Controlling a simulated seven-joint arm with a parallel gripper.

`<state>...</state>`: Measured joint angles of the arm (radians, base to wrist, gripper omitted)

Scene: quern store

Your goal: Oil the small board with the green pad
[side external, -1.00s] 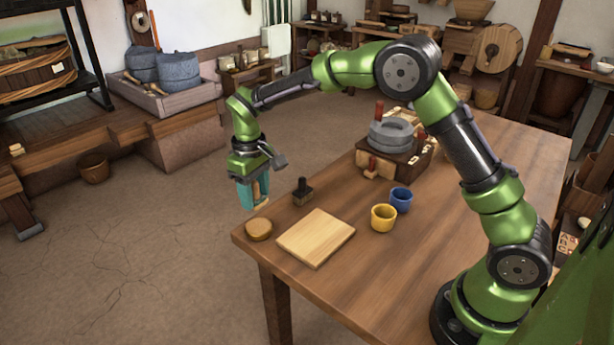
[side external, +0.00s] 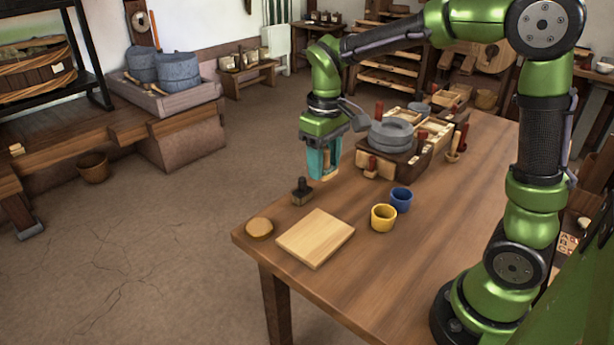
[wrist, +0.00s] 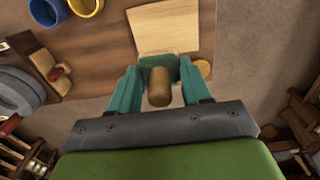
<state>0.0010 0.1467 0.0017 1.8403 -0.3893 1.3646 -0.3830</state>
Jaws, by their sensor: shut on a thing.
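The small board (side external: 315,238) is a pale, square wooden board lying flat near the table's front corner; it is also at the top of the wrist view (wrist: 165,30). My gripper (side external: 323,168) is shut on a wooden-handled thing (wrist: 160,87), raised behind the board and apart from it. A dark green patch (wrist: 184,70) shows just beyond the handle in the wrist view; I cannot tell surely whether it is the held thing's pad.
A round tan piece (side external: 259,228) lies left of the board. A yellow cup (side external: 383,217) and a blue cup (side external: 401,199) stand to its right. A grey stone quern (side external: 391,137) and wooden boxes stand behind. The table's right front is clear.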

